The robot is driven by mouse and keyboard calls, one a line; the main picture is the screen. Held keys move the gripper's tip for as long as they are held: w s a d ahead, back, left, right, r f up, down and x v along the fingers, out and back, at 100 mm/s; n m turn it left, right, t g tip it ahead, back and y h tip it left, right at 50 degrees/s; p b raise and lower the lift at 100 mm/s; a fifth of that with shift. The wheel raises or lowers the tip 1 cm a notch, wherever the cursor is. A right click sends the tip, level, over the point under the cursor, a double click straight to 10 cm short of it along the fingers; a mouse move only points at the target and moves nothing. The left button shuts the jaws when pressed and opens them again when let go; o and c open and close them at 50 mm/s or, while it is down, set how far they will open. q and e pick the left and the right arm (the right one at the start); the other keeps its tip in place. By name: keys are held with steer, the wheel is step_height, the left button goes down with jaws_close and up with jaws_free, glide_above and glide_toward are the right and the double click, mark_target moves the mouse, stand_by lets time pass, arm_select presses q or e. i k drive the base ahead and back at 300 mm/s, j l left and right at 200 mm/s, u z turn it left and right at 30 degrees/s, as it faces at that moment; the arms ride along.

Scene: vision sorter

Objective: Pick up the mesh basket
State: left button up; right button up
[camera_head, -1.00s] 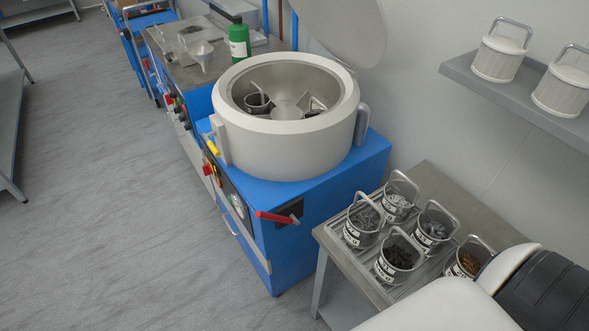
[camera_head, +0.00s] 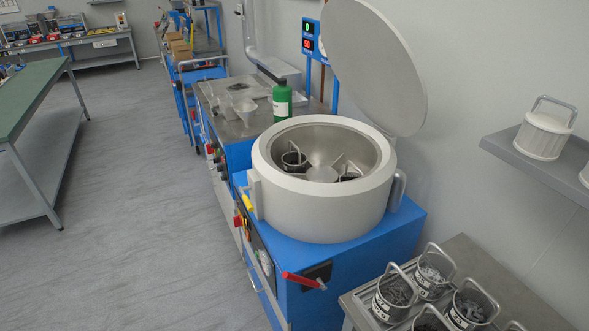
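Several mesh baskets with wire handles and white labels stand on a steel side table at the lower right. One basket (camera_head: 394,297) at the left holds grey pieces. Another basket (camera_head: 432,276) stands behind it with pale grey pieces. A third basket (camera_head: 470,305) holds dark grey pieces. More baskets are cut off by the bottom edge. A small dark basket (camera_head: 294,160) sits inside the open drum of the machine, and a second one (camera_head: 349,170) shows partly beside the hub. Neither of my grippers is in view.
The blue machine (camera_head: 375,240) with its round grey drum (camera_head: 270,185) stands in the middle, its lid (camera_head: 375,65) raised. A red lever (camera_head: 303,281) sticks out in front. A wall shelf (camera_head: 545,165) carries lidded white containers (camera_head: 543,135). The floor (camera_head: 130,230) at left is clear.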

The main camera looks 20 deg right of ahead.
mark_target(293, 162)
steer(key=i+j+z, duration=0.15)
steer(key=z, duration=0.65)
